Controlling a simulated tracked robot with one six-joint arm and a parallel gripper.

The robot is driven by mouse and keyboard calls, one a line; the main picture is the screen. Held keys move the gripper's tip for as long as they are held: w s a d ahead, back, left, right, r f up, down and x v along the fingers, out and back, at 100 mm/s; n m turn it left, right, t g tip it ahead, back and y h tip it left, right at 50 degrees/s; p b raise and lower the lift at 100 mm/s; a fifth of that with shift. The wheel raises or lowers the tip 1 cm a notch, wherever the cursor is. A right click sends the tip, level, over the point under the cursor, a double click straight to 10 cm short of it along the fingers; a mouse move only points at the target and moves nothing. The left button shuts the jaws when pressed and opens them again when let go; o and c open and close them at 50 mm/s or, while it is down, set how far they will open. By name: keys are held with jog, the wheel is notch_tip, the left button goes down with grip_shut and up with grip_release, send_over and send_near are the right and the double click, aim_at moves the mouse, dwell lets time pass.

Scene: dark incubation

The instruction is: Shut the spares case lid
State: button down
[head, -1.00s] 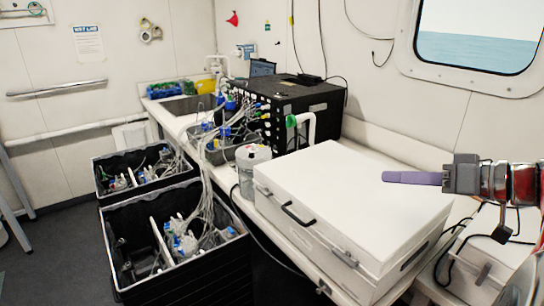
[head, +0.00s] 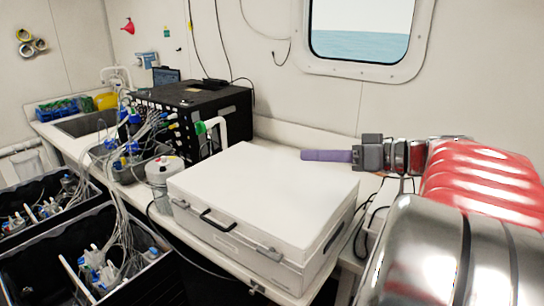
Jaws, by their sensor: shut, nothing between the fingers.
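The large white case (head: 265,195) sits on the bench in the head view, with a dark handle (head: 218,220) and metal latches on its front. Its lid (head: 270,185) lies flat over the base. A seam shows between them, and I cannot tell whether the latches are fastened. My gripper (head: 304,155), with purple fingers, is shut and empty. It points left, level, and appears at the lid's back right edge in the picture. I see no contact with the lid; the height of the gap is unclear.
A black equipment box (head: 190,115) with many cables stands behind and left of the case. A clear jar (head: 166,178) is close to the case's left corner. Black crates (head: 110,262) fill the floor at left. A window (head: 362,35) is in the back wall.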

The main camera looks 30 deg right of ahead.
jog(key=w+a+f, duration=0.4)
jog(key=w+f, duration=0.1)
jog(key=w, duration=0.1)
jog(key=shift+a+f, duration=0.25)
jog(key=shift+a, duration=0.05)
dwell(0.5)
